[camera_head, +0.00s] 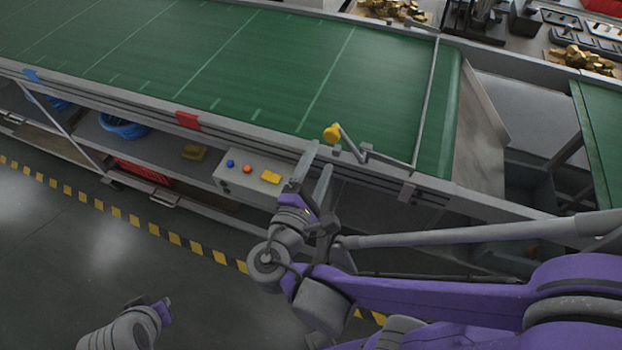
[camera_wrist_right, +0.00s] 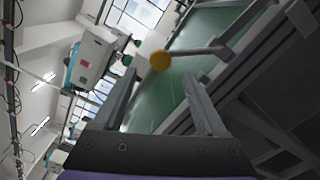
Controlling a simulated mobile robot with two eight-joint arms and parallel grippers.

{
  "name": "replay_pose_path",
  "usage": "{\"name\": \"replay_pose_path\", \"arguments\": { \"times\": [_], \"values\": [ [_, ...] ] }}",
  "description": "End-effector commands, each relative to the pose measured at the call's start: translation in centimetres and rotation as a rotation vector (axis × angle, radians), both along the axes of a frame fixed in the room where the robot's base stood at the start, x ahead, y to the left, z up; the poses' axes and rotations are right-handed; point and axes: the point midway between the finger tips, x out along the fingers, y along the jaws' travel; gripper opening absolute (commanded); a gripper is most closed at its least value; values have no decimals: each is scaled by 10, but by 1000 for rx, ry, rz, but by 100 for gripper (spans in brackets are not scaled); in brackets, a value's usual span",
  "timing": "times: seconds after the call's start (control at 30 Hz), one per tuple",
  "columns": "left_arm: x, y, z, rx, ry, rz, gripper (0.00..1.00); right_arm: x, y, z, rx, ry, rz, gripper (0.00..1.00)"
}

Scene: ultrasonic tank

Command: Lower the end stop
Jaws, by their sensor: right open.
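A crank lever with a yellow knob (camera_head: 332,133) sits on the near rail of the green conveyor. Its grey arm (camera_head: 350,146) runs from the knob down right to a pivot on the rail. A thin grey bar (camera_head: 427,100), apparently the end stop, crosses the belt near its right end. My right gripper (camera_head: 320,158) is open and empty just below and left of the knob, not touching it. In the right wrist view the knob (camera_wrist_right: 160,60) shows just beyond and between the fingertips (camera_wrist_right: 161,75). My left gripper (camera_head: 160,309) is low at the left; its jaws cannot be made out.
A grey control box (camera_head: 250,178) with coloured buttons stands below the rail, left of my right gripper. A red tag (camera_head: 187,120) is on the rail. The belt (camera_head: 230,60) is clear.

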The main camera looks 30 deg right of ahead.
Motion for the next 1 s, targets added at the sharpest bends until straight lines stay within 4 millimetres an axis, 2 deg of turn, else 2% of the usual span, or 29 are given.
{"name": "replay_pose_path", "arguments": {
  "times": [0.1,0.3,0.5,1.0],
  "values": [
    [-2,0,-5,0,3,0,0,-13,17,-1,0,0,8,74],
    [-3,0,-9,0,6,0,0,-27,34,-1,-1,1,4,74],
    [-3,0,-9,0,7,0,0,-33,39,0,-2,0,0,74],
    [-3,0,-9,0,7,0,0,-33,38,0,0,1,-1,74]
  ]
}}
